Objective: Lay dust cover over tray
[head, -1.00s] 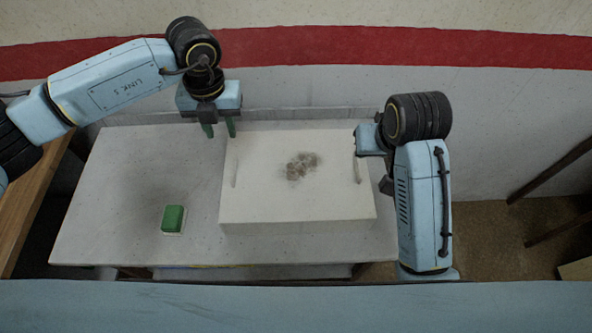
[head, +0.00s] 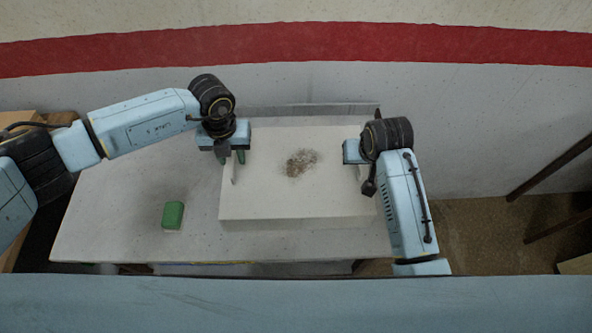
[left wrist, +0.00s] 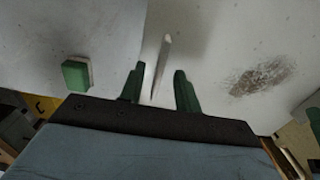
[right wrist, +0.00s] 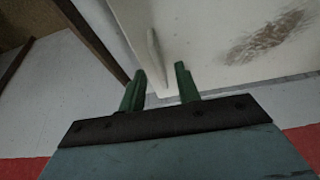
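A broad white panel (head: 280,195) with a brown speckled smudge lies flat on the table, with a raised thin handle at each side. I cannot tell whether it is the dust cover or the tray. My left gripper (head: 231,157) is open over the left handle (left wrist: 161,60); the handle shows between its fingers in the left wrist view. My right gripper (right wrist: 160,88) is open by the right handle (right wrist: 154,50), which lies just beyond and between its fingertips in the right wrist view. In the head view my right arm partly hides that handle.
A green block (head: 173,215) with a pale base sits on the grey-white table (head: 120,215), left of the panel. A wall with a red stripe (head: 300,48) stands behind. The left part of the table is otherwise clear.

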